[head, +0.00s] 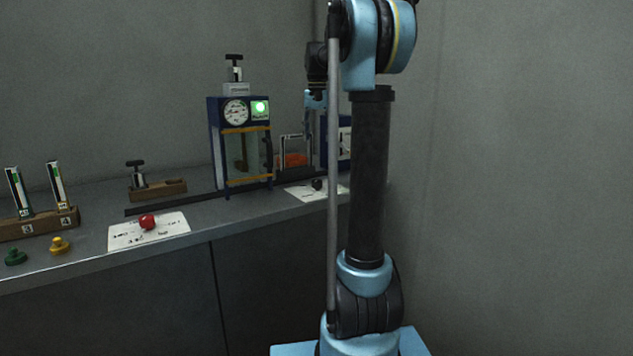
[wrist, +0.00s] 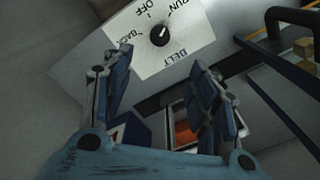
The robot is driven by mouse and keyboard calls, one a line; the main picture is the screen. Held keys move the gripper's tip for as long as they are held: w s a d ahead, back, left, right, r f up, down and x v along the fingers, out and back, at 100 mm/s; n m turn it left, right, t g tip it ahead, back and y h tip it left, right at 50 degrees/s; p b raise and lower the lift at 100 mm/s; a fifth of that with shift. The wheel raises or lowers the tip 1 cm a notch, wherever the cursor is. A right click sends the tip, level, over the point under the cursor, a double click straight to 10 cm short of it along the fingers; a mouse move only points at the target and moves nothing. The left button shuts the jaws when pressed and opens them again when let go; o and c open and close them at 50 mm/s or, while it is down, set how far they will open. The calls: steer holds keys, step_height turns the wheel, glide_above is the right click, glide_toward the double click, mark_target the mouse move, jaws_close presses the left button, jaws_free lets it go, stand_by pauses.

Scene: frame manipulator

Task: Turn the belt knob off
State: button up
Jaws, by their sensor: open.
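The belt knob (wrist: 160,36) is small, round and black with a white mark. It sits on a white plate (wrist: 196,40) labelled BACK, OFF, RUN and BELT in the wrist view. The mark points up and right, seemingly toward RUN. In the head view the black knob (head: 317,184) is on its plate (head: 299,191) at the counter's right, partly behind my arm. My gripper (wrist: 154,74) is open and empty, with its blue fingers apart and the knob beyond the tips near the top. In the head view my gripper (head: 309,126) hangs above the counter, partly hidden.
A blue frame press (head: 240,143) with a gauge and a green light stands left of the gripper. A red knob (head: 147,222) sits on another plate. An orange object (head: 292,159) lies behind the belt knob. A dark rail (head: 170,204) runs along the counter.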

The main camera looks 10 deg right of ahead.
mark_target(317, 180)
step_height(317, 180, down, 17)
stand_by(0.6)
steer(key=shift+c, duration=0.3)
steer(key=c, duration=1)
